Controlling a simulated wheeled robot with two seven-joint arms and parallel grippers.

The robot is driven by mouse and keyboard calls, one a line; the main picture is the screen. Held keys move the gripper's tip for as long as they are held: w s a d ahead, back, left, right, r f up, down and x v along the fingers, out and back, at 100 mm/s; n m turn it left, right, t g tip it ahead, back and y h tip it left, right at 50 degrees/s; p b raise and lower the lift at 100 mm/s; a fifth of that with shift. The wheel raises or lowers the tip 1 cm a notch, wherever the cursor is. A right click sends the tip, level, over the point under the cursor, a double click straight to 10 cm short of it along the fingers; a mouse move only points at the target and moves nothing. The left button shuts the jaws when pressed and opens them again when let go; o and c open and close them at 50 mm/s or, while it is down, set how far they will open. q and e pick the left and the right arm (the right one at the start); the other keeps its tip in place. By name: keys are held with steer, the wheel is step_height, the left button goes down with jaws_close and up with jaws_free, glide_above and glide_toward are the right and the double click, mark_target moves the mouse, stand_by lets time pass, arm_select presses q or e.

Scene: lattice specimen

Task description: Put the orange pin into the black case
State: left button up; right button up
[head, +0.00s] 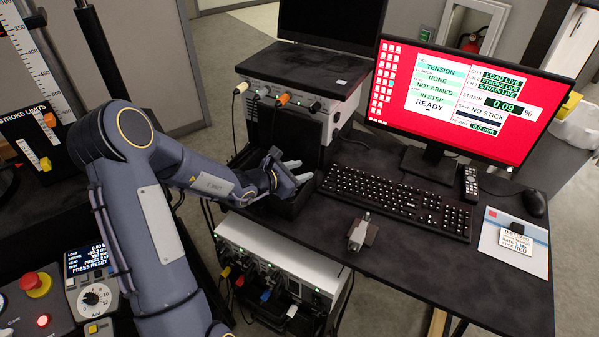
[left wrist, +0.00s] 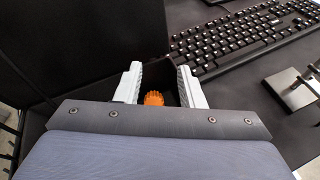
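The open black case (head: 292,208) stands at the left end of the dark desk, with its lid raised. In the left wrist view the dark lid (left wrist: 95,45) fills the upper left. My left gripper (head: 297,171) is at the case opening, fingers pointing in. In the left wrist view its two pale fingers (left wrist: 159,84) are apart. The orange pin (left wrist: 153,99) shows between them, with a gap on both sides. I cannot tell whether the pin rests on the case floor. The pin is hidden in the head view. My right gripper is out of view.
A keyboard (head: 396,201) lies right of the case, below a red-screened monitor (head: 460,95). A small metal device (head: 359,233) sits near the desk's front edge. An instrument box (head: 335,102) with plugs stands behind the case. A remote (head: 470,184) and mouse (head: 534,203) are farther right.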

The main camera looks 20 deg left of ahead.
arm_select(q)
steer(key=shift+s+d+f, duration=0.3)
steer(key=shift+s+f, duration=0.05)
steer(key=shift+f, duration=0.15)
steer(key=shift+r+p, duration=0.25)
steer(key=shift+p, duration=0.2)
steer(key=r+v, duration=0.1)
steer(key=v, duration=1.1)
steer(key=shift+w+r+p, duration=0.15)
steer(key=shift+w+p, duration=0.15)
steer(key=shift+p, duration=0.1)
steer(key=s+d+r+m+g+h, duration=0.45)
steer(key=s+d+r+m, duration=0.5)
steer(key=d+m, duration=0.45)
steer(key=s+a+m+g+y, duration=0.1)
steer(key=s+m+y, duration=0.2)
steer(key=s+m, duration=0.3)
steer(key=s+a+f+m+g+y, duration=0.1)
steer(key=s+a+m+y, duration=0.1)
steer(key=s+m, duration=0.5)
steer(key=shift+s+a+f+g+y, duration=0.35)
steer(key=shift+s+y, duration=0.1)
steer(key=shift+s, duration=0.05)
